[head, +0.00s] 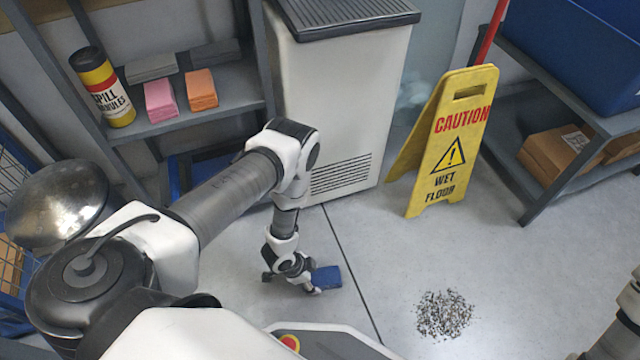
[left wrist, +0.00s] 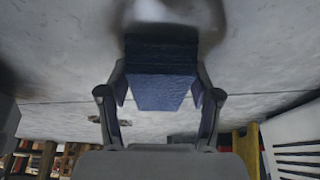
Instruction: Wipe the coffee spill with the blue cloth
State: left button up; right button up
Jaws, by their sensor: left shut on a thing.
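The blue cloth (head: 327,277) is a folded, block-like piece near the floor, in the middle of the head view. My left gripper (head: 303,284) points down and is shut on it. In the left wrist view the cloth (left wrist: 161,72) sits between the two fingers of my left gripper (left wrist: 161,97). I cannot tell whether the cloth touches the floor. The spill (head: 445,314) is a roundish patch of dark and pale grains on the floor, to the right of the cloth and apart from it. Only part of my right arm shows at the right edge; its gripper is out of view.
A yellow wet-floor sign (head: 447,150) stands behind the spill. A pale cabinet (head: 340,110) is at the back. A shelf on the left holds a spill-granules can (head: 103,90) and pink (head: 160,101) and orange (head: 201,89) stacks. The floor between cloth and spill is clear.

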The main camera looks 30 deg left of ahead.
pick_arm(q)
jog(key=shift+s, duration=0.1)
notch_tip(320, 180, up, 6)
jog(key=p, duration=0.5)
notch_tip(320, 180, up, 3)
jog(key=p, duration=0.3)
jog(key=shift+r, duration=0.1)
dwell(0.8)
